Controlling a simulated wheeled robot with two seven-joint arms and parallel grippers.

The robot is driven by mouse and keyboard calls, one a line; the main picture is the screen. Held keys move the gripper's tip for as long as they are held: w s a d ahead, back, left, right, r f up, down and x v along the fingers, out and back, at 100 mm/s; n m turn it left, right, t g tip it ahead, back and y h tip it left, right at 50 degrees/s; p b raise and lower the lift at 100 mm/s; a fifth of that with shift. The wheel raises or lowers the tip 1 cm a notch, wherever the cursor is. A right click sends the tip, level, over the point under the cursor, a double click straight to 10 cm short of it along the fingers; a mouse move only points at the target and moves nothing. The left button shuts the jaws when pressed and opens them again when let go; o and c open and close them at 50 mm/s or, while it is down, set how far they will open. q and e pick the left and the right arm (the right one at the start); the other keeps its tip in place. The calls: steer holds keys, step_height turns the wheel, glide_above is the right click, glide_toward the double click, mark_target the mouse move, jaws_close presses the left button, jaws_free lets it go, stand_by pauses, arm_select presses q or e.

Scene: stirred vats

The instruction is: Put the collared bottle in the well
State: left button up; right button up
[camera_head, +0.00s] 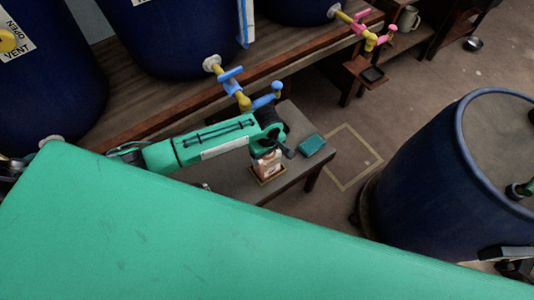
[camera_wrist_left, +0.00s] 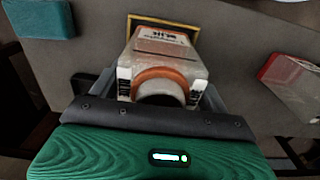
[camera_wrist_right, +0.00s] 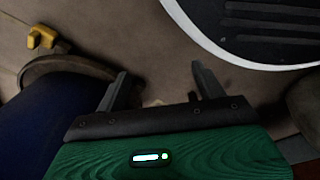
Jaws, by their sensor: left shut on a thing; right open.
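The collared bottle (camera_wrist_left: 165,52), pale with an orange collar and a printed label, is between the fingers of my left gripper (camera_wrist_left: 160,90), which is shut on it. In the head view the bottle (camera_head: 267,162) shows below the left gripper (camera_head: 268,145). The well (camera_wrist_left: 134,20) is a yellow-edged square on the grey table, at the bottle's far end; it also shows in the head view (camera_head: 284,177). The bottle hides much of it, and I cannot tell whether its base is inside. My right gripper (camera_wrist_right: 160,72) is open and empty.
A teal block (camera_head: 311,145) lies on the table (camera_head: 235,181) near the well. A red-and-pale container (camera_wrist_left: 292,85) lies to the right in the left wrist view. Blue vats with taps (camera_head: 240,90) stand behind. A large blue drum (camera_head: 430,170) stands on the right.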

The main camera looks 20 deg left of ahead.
arm_select(q)
steer(key=shift+f, duration=0.1)
arm_select(e)
steer(key=shift+s, duration=0.1)
arm_select(q)
steer(key=o, duration=1)
arm_select(e)
steer(key=shift+s+f, duration=0.15)
steer(key=shift+f, duration=0.05)
arm_select(q)
step_height(320, 180, up, 3)
steer(key=shift+r, duration=0.1)
step_height(320, 180, up, 9)
steer(key=shift+p, duration=0.7)
arm_select(e)
steer(key=s+f, duration=0.1)
steer(key=s+d+f, duration=0.1)
steer(key=shift+s+f, duration=0.3)
